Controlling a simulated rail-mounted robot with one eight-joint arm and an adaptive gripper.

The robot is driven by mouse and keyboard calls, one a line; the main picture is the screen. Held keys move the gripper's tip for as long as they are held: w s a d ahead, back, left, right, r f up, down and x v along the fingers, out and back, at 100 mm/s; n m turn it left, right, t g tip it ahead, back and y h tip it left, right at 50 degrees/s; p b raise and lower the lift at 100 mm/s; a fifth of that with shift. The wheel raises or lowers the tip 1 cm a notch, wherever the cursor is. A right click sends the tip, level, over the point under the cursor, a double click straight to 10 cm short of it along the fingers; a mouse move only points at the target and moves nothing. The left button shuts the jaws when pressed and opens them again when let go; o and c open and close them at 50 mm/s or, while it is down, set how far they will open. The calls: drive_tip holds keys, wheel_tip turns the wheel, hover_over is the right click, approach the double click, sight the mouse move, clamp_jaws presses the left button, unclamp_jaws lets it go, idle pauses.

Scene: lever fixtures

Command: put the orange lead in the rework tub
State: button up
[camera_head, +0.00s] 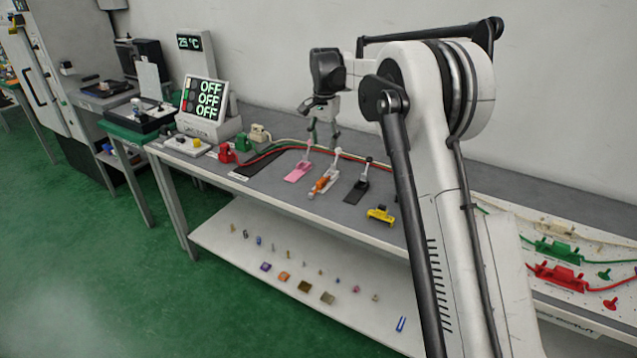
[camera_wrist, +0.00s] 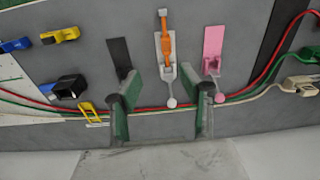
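An orange piece (camera_head: 321,183), which I take as the orange lead, lies on a white lever fixture on the grey bench. In the wrist view the orange piece (camera_wrist: 166,45) runs along the white fixture (camera_wrist: 165,72), whose lever ends in a pale knob. My gripper (camera_head: 323,134) is above the bench behind the fixtures. In the wrist view my gripper (camera_wrist: 161,75) is open and empty, its green-padded fingers on either side of the white fixture's lever in the picture. I cannot tell which container is the rework tub; small coloured ones (camera_head: 304,286) sit on the lower shelf.
A pink lever fixture (camera_head: 298,172) and a black one (camera_head: 356,191) flank the white fixture. A yellow piece (camera_head: 381,215) lies to the right. Red, green and white cables (camera_head: 350,157) run along the back. A display (camera_head: 205,98) reading OFF stands left.

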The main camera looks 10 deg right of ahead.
wheel_tip(320, 180, down, 2)
drive_tip(key=w+f, duration=0.1)
drive_tip(key=w, duration=0.1)
approach(322, 179)
drive_tip(key=shift+m, duration=0.3)
drive_tip(key=f, duration=0.5)
drive_tip(key=shift+a+f, duration=0.15)
drive_tip(key=shift+a, duration=0.15)
drive_tip(key=shift+d+f+b, duration=0.15)
drive_tip(key=shift+f, duration=1.1)
drive_tip(key=shift+d+f+b, duration=0.15)
drive_tip(key=shift+f, duration=1.15)
clamp_jaws()
